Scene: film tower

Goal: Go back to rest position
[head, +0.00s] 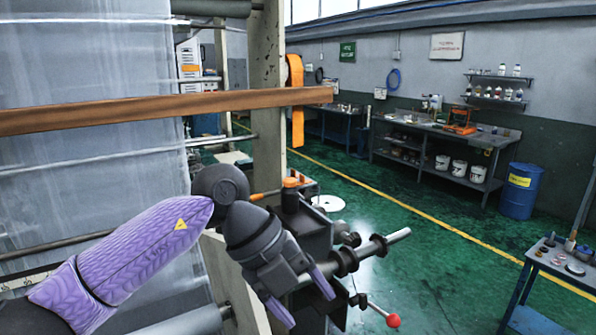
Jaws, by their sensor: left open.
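My left arm comes in from the left with a purple sleeve. Its gripper (309,309) points down and to the right, with its two purple fingers apart and nothing seen between them. The gripper is in front of a metal shaft (371,249) with dark collars on the film machine. I cannot tell whether it touches the shaft. My right gripper is not in view.
Clear film (90,130) hangs at left behind a brown bar (170,108). A red-knobbed lever (392,320) sticks out below the shaft. A workbench (440,146), a blue barrel (521,190) and a small table (560,262) stand right. Green floor (430,265) between is clear.

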